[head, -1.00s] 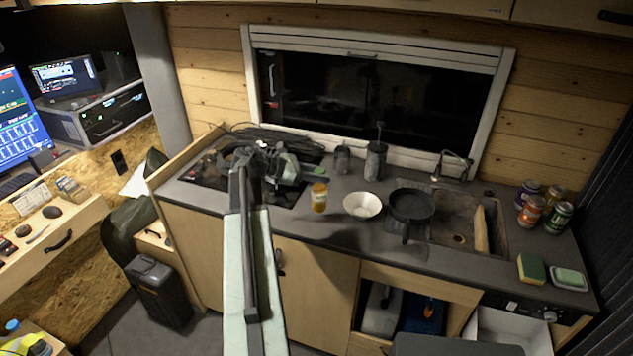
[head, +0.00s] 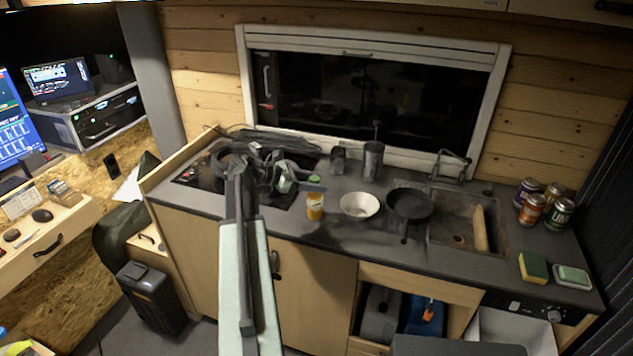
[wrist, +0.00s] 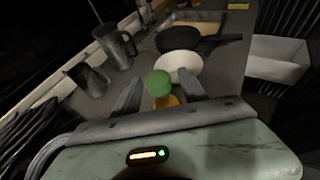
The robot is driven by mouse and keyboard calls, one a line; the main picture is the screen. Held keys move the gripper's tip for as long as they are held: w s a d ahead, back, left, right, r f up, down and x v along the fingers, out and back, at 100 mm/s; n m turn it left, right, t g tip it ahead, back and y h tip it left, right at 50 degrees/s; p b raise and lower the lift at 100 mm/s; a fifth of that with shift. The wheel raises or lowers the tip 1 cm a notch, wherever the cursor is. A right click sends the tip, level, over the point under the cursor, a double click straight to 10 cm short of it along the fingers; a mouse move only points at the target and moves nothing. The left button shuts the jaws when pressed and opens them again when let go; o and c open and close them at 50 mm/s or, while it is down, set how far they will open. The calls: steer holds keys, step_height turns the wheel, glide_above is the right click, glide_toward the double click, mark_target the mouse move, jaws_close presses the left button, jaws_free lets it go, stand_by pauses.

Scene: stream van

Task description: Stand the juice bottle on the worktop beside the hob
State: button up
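The juice bottle (head: 315,207), orange with a green cap (head: 315,179), is upright over the worktop (head: 335,226), right of the dark hob (head: 205,169). My gripper (head: 305,184) comes from the left, with its fingers around the bottle's upper part. In the wrist view the green cap (wrist: 158,83) and a bit of the orange body show between the fingers (wrist: 160,90). The fingers look shut on the bottle, though the contact is partly hidden. I cannot tell whether its base touches the worktop.
A white bowl (head: 359,206) is close to the right of the bottle, then a dark pan (head: 409,204) and the sink (head: 465,220). Metal mugs (head: 373,161) stand behind. Several cans (head: 531,208) stand at far right. The worktop's front edge is close below the bottle.

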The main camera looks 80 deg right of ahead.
steer(key=shift+r, duration=0.1)
steer(key=shift+w+r+p, duration=0.1)
steer(key=shift+r+p, duration=0.15)
steer(key=shift+p, duration=0.1)
steer(key=p+v, duration=0.4)
steer(key=v, duration=0.7)
steer(key=shift+w+a, duration=0.3)
steer(key=shift+w, duration=0.05)
